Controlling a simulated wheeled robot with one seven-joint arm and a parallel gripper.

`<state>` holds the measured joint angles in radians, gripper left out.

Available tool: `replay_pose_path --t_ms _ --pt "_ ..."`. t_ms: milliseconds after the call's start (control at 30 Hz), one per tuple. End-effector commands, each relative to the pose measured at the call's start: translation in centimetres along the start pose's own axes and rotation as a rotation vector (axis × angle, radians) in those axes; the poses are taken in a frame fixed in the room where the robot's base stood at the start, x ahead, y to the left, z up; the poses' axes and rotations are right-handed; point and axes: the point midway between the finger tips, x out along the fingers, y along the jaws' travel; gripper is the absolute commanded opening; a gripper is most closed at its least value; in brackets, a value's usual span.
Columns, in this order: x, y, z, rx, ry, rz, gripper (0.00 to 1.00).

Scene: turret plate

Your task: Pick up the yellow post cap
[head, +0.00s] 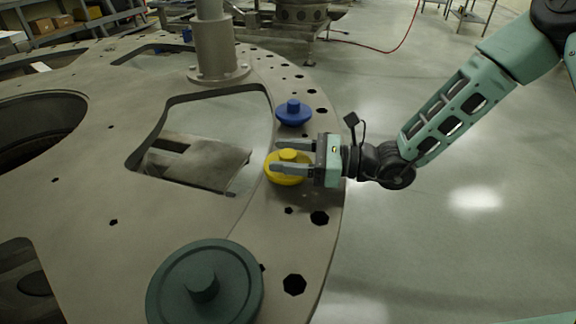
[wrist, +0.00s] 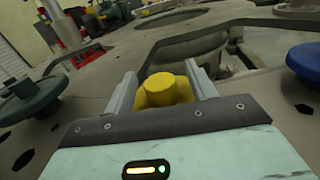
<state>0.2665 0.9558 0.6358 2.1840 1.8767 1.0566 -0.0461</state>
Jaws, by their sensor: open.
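The yellow post cap (head: 283,174) sits on the right rim of the turret plate (head: 255,225), beside a large cutout. It is a round disc with a raised knob on top. My gripper (head: 276,157) is open, reaching in from the right, with its two fingers at the cap. In the wrist view, the cap's yellow knob (wrist: 165,90) lies between the two open fingers (wrist: 162,85). The gripper body hides the near part of the cap there. I cannot tell whether either finger touches the knob.
A blue post cap (head: 293,114) sits just behind the yellow one and shows at the right in the wrist view (wrist: 308,62). A large dark green cap (head: 225,285) lies nearer the front. A grey post (head: 215,45) rises at the back. Open floor lies right of the plate.

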Motion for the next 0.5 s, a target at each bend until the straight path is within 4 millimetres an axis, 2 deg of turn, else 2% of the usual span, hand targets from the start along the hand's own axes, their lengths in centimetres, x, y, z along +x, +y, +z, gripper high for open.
replay_pose_path --t_ms 133,167,333,500 --pt "-0.02 -0.02 -0.01 0.0 0.0 0.0 0.56" --pt "-0.03 -0.01 -0.01 0.0 0.0 0.0 0.51" --pt "-0.04 -0.01 -0.01 0.0 0.0 0.0 0.04" --pt "-0.04 -0.01 0.03 0.0 -0.001 0.0 0.04"
